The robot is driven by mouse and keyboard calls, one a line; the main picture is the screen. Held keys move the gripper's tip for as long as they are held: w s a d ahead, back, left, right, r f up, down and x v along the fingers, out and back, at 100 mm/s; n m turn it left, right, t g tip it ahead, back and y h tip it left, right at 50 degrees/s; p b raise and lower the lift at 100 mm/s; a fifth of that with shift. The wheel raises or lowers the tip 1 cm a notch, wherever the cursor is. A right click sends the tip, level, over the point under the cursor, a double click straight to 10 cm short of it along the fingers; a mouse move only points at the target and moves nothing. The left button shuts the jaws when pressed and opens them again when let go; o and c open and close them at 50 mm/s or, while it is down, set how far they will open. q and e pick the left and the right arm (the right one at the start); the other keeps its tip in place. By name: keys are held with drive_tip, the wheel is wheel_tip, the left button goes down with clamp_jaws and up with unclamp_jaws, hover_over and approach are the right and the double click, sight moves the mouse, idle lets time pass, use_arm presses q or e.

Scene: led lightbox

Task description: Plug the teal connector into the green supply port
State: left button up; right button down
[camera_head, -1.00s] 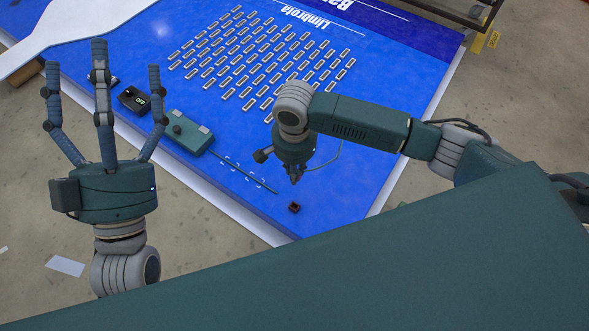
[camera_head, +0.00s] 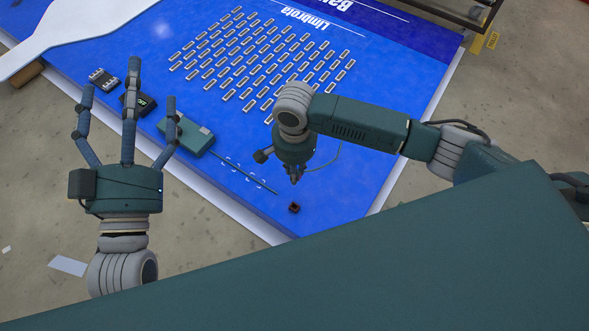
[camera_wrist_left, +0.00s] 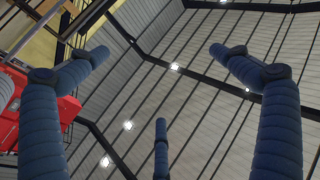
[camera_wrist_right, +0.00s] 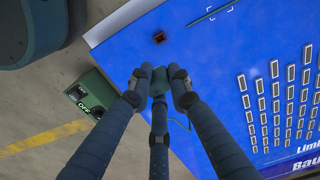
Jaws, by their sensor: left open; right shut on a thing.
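My right gripper (camera_head: 294,178) points down over the blue board, its fingers closed. In the right wrist view its fingertips (camera_wrist_right: 158,84) meet around a small teal piece (camera_wrist_right: 158,80), which looks like the teal connector, mostly hidden by the fingers. A thin teal cable (camera_wrist_right: 183,120) curves out beside them. A dark green box (camera_wrist_right: 96,92) marked OFF lies at the board's edge in that view; I cannot make out a green port on it. My left gripper (camera_head: 130,90) is open and empty, fingers spread upward; its fingers also show in the left wrist view (camera_wrist_left: 160,100).
A small dark red block (camera_head: 294,208) sits on the board (camera_head: 335,205) near my right gripper. A teal box (camera_head: 188,135), a thin teal rod (camera_head: 245,173), a black module with a green display (camera_head: 138,102) and another dark module (camera_head: 103,79) line the left edge.

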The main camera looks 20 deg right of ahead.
drive_tip(key=shift+r+p, duration=0.25)
drive_tip(key=shift+p, duration=0.15)
drive_tip(key=shift+r+p, duration=0.2)
drive_tip(key=shift+p, duration=0.1)
drive_tip(key=shift+r+p, duration=0.25)
drive_tip(key=shift+p, duration=0.15)
drive_tip(key=shift+r+p, duration=0.15)
drive_tip(key=shift+p, duration=0.15)
use_arm(q)
wheel_tip(320, 180, down, 17)
drive_tip(key=s+a+g+y, duration=0.2)
drive_tip(key=g, duration=0.6)
drive_tip(key=shift+a, duration=0.3)
drive_tip(key=shift+s, duration=0.1)
use_arm(e)
drive_tip(key=shift+r, duration=0.1)
